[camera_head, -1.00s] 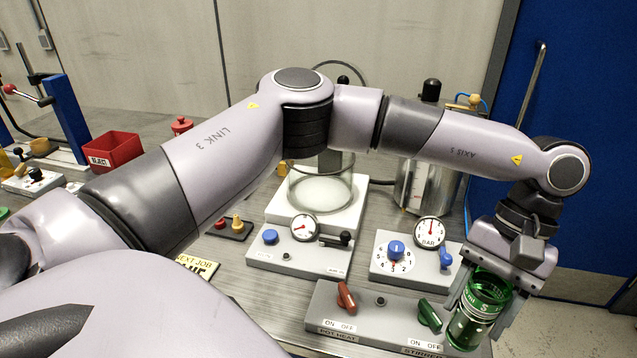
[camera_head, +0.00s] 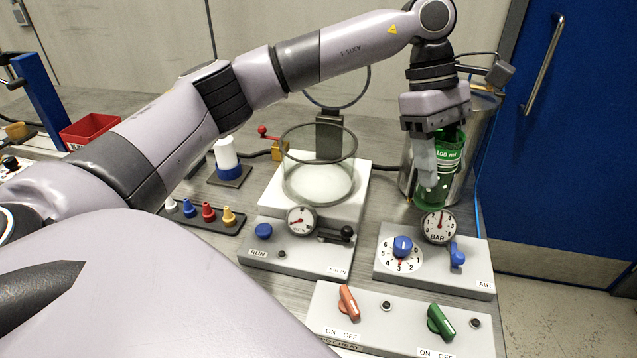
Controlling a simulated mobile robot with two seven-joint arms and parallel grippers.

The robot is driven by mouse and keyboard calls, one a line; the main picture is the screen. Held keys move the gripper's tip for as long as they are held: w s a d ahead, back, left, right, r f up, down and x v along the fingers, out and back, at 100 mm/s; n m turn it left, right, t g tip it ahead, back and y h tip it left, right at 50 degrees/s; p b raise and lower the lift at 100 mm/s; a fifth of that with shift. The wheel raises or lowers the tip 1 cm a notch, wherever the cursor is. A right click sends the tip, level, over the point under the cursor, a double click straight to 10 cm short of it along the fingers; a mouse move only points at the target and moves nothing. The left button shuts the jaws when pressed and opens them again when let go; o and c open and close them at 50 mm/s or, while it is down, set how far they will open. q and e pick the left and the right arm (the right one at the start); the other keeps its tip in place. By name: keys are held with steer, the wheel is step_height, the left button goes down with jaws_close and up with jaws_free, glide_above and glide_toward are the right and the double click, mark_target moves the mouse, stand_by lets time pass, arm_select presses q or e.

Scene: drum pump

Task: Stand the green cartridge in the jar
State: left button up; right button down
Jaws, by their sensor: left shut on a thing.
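The green cartridge (camera_head: 446,161) is a transparent green cylinder marked "100 ml". My left gripper (camera_head: 428,160) points down and is shut on it. The cartridge is held about upright above the bench, in front of the steel pot and behind the BAR gauge. The jar (camera_head: 319,172) is a clear open glass cylinder on a white base, to the left of the cartridge and apart from it. Its inside looks empty. My right gripper is not in view.
A steel pot (camera_head: 407,165) stands behind the cartridge. Control boxes with a RUN gauge (camera_head: 301,220), a BAR gauge (camera_head: 438,226) and red (camera_head: 348,302) and green (camera_head: 440,321) switches fill the front. A ring (camera_head: 337,104) stands behind the jar. A red bin (camera_head: 90,130) is at left.

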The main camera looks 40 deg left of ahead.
arm_select(q)
steer(key=a+r+n+t+y+b, duration=0.1)
steer(key=a+r+n+t+y, duration=0.3)
steer(key=a+n, duration=0.8)
steer(key=a+r+n+t+y+b, duration=0.1)
steer(key=a+r+n, duration=0.5)
steer(key=a+n, duration=0.55)
steer(key=shift+y, duration=0.3)
steer(key=shift+w+a+f+b, duration=0.15)
steer(key=shift+f+b, duration=0.25)
steer(key=shift+f, duration=2.85)
steer(key=shift+a+f+b, duration=0.2)
steer(key=shift+f+b, duration=0.15)
steer(key=shift+f, duration=2.95)
steer(key=shift+w+a+f+b, duration=0.15)
steer(key=shift+f+b, duration=0.25)
steer(key=shift+f, duration=2.85)
steer(key=shift+s, duration=0.15)
steer(key=shift+f, duration=0.15)
steer(key=o, duration=1.3)
steer(key=shift+c, duration=0.2)
